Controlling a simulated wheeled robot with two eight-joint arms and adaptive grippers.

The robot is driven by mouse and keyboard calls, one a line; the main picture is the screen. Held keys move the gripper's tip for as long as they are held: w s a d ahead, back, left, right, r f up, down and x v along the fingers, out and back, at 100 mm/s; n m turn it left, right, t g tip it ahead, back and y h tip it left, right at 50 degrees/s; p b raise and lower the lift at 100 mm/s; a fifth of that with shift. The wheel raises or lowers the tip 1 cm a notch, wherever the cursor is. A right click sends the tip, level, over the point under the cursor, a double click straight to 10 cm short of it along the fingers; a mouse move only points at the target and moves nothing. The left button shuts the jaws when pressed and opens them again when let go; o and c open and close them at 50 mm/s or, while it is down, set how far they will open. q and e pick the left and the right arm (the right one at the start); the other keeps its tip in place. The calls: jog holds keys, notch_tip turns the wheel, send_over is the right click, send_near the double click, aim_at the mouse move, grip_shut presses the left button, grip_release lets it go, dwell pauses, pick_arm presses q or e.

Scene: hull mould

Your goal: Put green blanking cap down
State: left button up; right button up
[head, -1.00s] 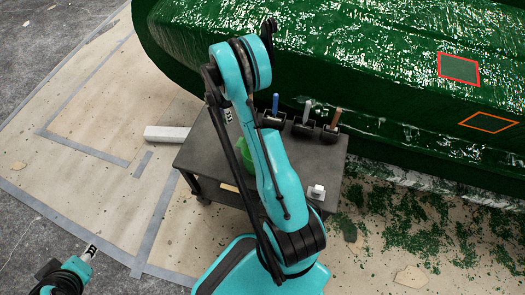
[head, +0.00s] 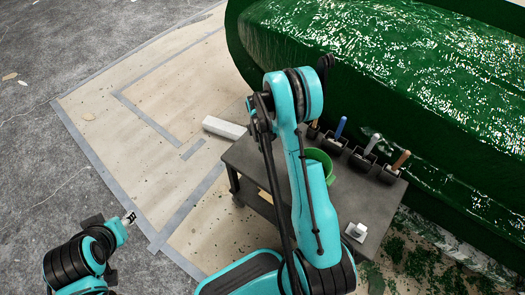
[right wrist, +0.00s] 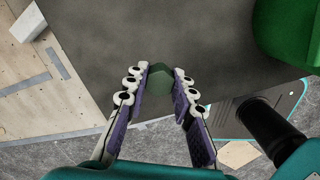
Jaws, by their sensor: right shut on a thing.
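The green blanking cap (right wrist: 160,77) is a small dark green, faceted piece in the right wrist view. My right gripper (right wrist: 160,80) is shut on it, with the cap between the fingertips. Cap and fingertips show over the dark grey table top (right wrist: 160,35); I cannot tell the height above it. In the head view my right arm hides the right gripper and the cap. My left gripper (head: 129,218) is low at the left, over the floor and away from the table; its jaws are too small to read.
A green bucket (head: 320,160) stands on the table (head: 258,160), also at upper right in the wrist view (right wrist: 285,35). Several holders with handled tools (head: 365,155) line the back edge by the green hull mould (head: 400,80). A white object (head: 356,231) sits near the front right corner.

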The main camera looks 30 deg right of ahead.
notch_tip(320, 180, down, 4)
jog(key=shift+r+b, duration=0.1)
jog(key=shift+b, duration=0.75)
jog(key=shift+r, duration=0.1)
jog(key=o, duration=0.9)
